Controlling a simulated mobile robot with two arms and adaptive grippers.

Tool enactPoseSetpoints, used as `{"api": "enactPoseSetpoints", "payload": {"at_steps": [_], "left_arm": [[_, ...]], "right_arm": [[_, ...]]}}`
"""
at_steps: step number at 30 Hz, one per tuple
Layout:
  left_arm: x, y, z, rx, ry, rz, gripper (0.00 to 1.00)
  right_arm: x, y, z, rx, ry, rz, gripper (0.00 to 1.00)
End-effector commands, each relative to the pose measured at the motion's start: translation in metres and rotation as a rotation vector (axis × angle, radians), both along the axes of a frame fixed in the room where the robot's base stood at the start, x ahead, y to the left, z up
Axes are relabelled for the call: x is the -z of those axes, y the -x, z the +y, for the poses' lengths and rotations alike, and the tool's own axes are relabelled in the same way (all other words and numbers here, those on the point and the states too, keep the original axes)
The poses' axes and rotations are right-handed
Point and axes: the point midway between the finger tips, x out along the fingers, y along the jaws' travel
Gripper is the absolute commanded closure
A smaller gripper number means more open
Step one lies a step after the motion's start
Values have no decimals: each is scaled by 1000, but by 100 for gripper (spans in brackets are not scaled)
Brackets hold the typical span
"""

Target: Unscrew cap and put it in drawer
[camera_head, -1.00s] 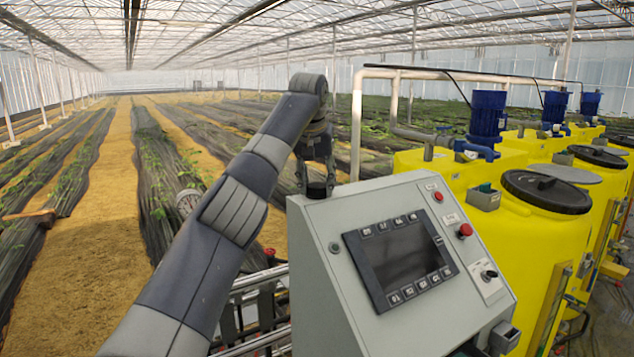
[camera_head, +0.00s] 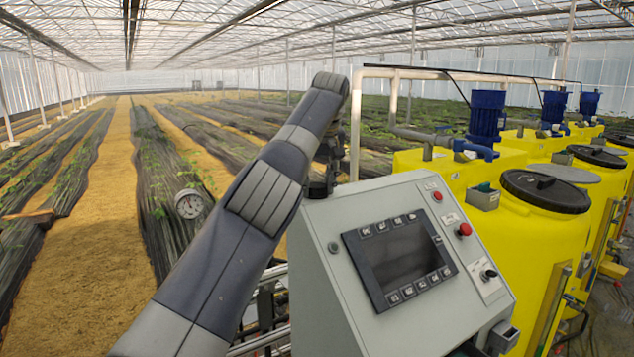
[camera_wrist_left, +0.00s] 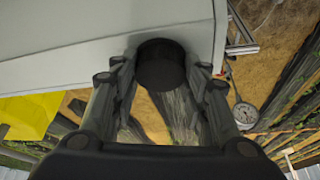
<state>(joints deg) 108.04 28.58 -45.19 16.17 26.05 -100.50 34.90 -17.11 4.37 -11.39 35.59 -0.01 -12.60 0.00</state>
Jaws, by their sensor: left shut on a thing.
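My left gripper (camera_head: 324,176) is behind the top left edge of the grey control cabinet (camera_head: 330,290), partly hidden by my own arm. In the left wrist view my left gripper (camera_wrist_left: 167,72) has its two fingers on either side of a dark round cap (camera_wrist_left: 162,66) and is shut on it. The cap is close to the edge of the pale cabinet wall (camera_wrist_left: 70,55). What lies directly under the cap is hidden, so I cannot tell whether it is still on a thread. No drawer can be made out. My right gripper is not in view.
A round pressure gauge (camera_head: 189,204) stands left of my arm, near metal rails (camera_head: 265,340). Yellow tanks (camera_head: 530,245) with black lids and blue motors (camera_head: 486,115) stand to the right. Plant rows and sandy paths (camera_head: 105,235) fill the left.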

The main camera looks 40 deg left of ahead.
Motion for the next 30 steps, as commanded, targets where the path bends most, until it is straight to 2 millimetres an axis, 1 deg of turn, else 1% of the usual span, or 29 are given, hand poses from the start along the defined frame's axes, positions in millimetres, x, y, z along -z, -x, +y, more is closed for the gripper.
{"api": "enactPoseSetpoints", "payload": {"at_steps": [5, 6, 7, 14, 15, 17, 18, 30], "left_arm": [[1, 0, 0, 1, 2, 3, 81], [1, 1, 0, 1, 2, 3, 49], [1, 0, 0, 1, 2, 3, 45], [1, 0, 0, 2, 0, 1, 45], [1, 0, 0, 2, 0, 1, 40], [0, 0, 0, 2, 0, 1, 27], [0, 0, 0, 2, 0, 1, 21], [-2, 0, -1, 2, 0, 0, 21]], "right_arm": [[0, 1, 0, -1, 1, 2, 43], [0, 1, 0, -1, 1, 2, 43], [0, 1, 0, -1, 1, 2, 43], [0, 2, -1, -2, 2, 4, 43], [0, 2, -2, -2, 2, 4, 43], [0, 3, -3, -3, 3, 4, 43], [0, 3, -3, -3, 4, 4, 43], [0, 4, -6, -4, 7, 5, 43]]}}
